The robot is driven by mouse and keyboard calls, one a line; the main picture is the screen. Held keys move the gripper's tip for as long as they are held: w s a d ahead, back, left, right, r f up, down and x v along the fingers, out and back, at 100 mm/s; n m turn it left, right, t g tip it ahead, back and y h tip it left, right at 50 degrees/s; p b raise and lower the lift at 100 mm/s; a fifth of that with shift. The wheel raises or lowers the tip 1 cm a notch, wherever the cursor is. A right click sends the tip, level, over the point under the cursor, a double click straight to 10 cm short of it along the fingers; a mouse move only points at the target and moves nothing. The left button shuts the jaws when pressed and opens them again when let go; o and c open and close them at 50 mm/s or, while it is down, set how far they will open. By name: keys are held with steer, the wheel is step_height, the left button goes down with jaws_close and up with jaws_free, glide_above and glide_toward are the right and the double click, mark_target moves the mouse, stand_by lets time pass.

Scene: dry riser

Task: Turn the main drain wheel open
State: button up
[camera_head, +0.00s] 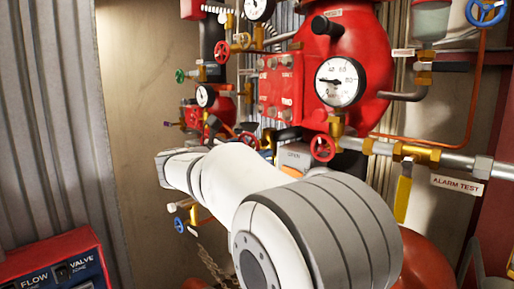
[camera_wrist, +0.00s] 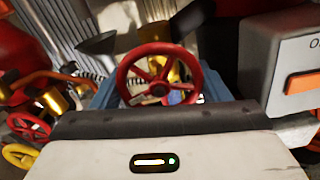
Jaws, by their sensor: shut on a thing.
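A red spoked handwheel (camera_wrist: 158,80) stands in the middle of the wrist view, between the blue fingers of my gripper (camera_wrist: 159,90). The gripper is shut on this wheel, with a finger at its left and right sides. The wheel's lower rim is close to the dark edge of my gripper body. No label for the main drain is readable, and the wheel's turned angle cannot be told. In the head view my white arm reaches into the pipework and hides the gripper's fingers.
A grey box (camera_wrist: 288,60) with an orange lever is close on the right. Other wheels, one red (camera_wrist: 28,126) and one yellow (camera_wrist: 20,155), are at lower left. In the head view, gauges (camera_head: 340,82), a red valve body (camera_head: 285,85) and an alarm test pipe (camera_head: 455,160) crowd the arm.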

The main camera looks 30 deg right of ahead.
steer(key=shift+w+a+r, duration=0.1)
steer(key=o, duration=0.6)
steer(key=shift+c, duration=0.2)
steer(key=o, duration=0.3)
steer(key=shift+w+a, duration=0.1)
steer(key=shift+a, duration=0.2)
steer(key=shift+o, duration=0.6)
steer(key=shift+d, duration=0.2)
steer(key=shift+s+a, duration=0.2)
steer(key=shift+a, duration=0.35)
steer(key=b+v, duration=0.2)
steer(key=v, duration=0.4)
steer(key=shift+s+a+b, duration=0.2)
steer(key=shift+a+b, duration=0.15)
